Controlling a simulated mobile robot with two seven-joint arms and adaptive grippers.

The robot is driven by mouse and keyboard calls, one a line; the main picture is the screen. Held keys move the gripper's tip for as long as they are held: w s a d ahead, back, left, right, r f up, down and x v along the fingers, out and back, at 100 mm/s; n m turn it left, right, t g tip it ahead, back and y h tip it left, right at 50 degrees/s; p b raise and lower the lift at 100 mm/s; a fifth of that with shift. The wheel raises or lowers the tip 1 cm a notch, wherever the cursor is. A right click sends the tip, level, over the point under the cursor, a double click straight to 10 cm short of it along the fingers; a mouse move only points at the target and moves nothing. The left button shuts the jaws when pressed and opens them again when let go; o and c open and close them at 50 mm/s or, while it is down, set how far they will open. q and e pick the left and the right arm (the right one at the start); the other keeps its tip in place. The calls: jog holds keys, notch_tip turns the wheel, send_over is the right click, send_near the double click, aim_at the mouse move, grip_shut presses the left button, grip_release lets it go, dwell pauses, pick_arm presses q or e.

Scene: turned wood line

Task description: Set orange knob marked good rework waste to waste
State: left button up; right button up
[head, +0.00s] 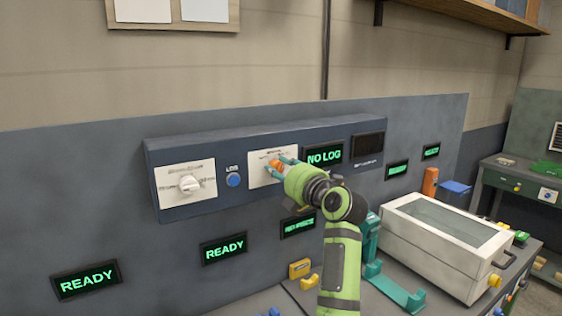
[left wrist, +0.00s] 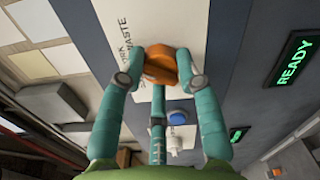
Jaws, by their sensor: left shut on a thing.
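The orange knob (head: 277,166) sits on a white plate (head: 258,180) on the dark wall panel. In the left wrist view the knob (left wrist: 161,64) is between my left gripper's teal fingers (left wrist: 162,72), and part of the plate's lettering shows, including "WASTE" (left wrist: 123,38). My left gripper (head: 281,167) is shut on the knob. The fingers and arm hide part of the knob and plate in the head view. I cannot tell which mark the knob points to. My right gripper is not in view.
A white knob (head: 189,184) and a blue button (head: 233,180) are on the same panel, left of the orange knob. A "NO LOG" display (head: 323,156) is close on its right. A white lidded box (head: 440,240) stands on the bench at right.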

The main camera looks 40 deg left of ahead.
pick_arm(q)
jog(key=shift+r+m+p, duration=0.25)
jog(key=shift+m+p, duration=0.9)
jog(key=shift+m, duration=0.25)
jog(key=o, duration=1.1)
jog(key=shift+o, duration=0.2)
jog(key=shift+w+f, duration=0.1)
jog(key=shift+f, duration=0.05)
